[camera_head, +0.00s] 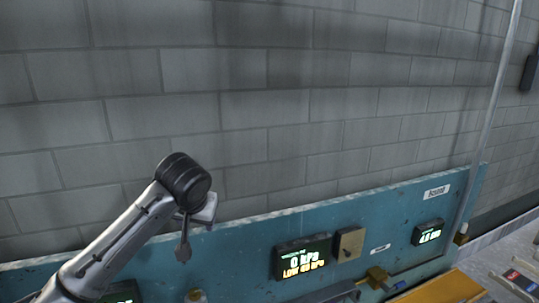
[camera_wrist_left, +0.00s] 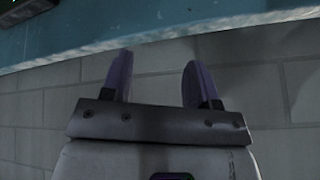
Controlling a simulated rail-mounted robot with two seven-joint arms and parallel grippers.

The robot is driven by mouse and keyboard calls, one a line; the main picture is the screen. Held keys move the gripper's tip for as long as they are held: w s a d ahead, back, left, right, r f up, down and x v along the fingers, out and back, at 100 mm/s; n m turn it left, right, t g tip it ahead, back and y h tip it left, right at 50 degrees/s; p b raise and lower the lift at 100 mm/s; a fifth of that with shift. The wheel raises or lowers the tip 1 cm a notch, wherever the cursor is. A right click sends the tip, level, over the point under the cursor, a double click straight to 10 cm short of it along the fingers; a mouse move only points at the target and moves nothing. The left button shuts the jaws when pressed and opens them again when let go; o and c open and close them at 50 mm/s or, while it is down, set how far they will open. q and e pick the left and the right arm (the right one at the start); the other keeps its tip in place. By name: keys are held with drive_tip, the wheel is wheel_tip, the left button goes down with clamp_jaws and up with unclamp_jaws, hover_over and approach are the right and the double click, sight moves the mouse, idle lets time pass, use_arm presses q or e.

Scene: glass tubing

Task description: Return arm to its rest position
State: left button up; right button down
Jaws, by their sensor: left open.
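My right gripper is not in view.
A smaller display (camera_head: 428,232) is further right. A brass valve (camera_head: 378,277) and a yellow tray (camera_head: 440,290) are at the lower right. A vertical glass tube (camera_head: 490,115) stands at the right.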

use_arm(q)
drive_tip(key=s+d+r+m+t+h, duration=0.1)
drive_tip(key=s+d+r+m+t, duration=0.15)
drive_tip(key=r, duration=0.35)
drive_tip(key=s+d+r+m+t, duration=0.2)
drive_tip(key=r+m+t, duration=0.1)
drive_tip(key=r+t, duration=0.15)
drive_tip(key=s+f+m+t+h, duration=0.2)
drive_tip(key=s, duration=0.3)
drive_tip(key=s+a+f+n+g+y, duration=0.1)
drive_tip(key=s+a+f+n+g, duration=0.15)
drive_tip(key=s+f, duration=0.65)
drive_tip(key=s+a+f+n+g, duration=0.15)
drive_tip(key=s+a+f, duration=0.25)
drive_tip(key=f, duration=1)
drive_tip(key=s+a+f+n+g+y, duration=0.1)
drive_tip(key=s+a+f+n, duration=0.15)
drive_tip(key=s+f, duration=0.65)
drive_tip(key=s+f+g, duration=0.6)
drive_tip(key=s+f, duration=0.9)
drive_tip(key=f, duration=0.3)
drive_tip(key=shift+a, duration=0.35)
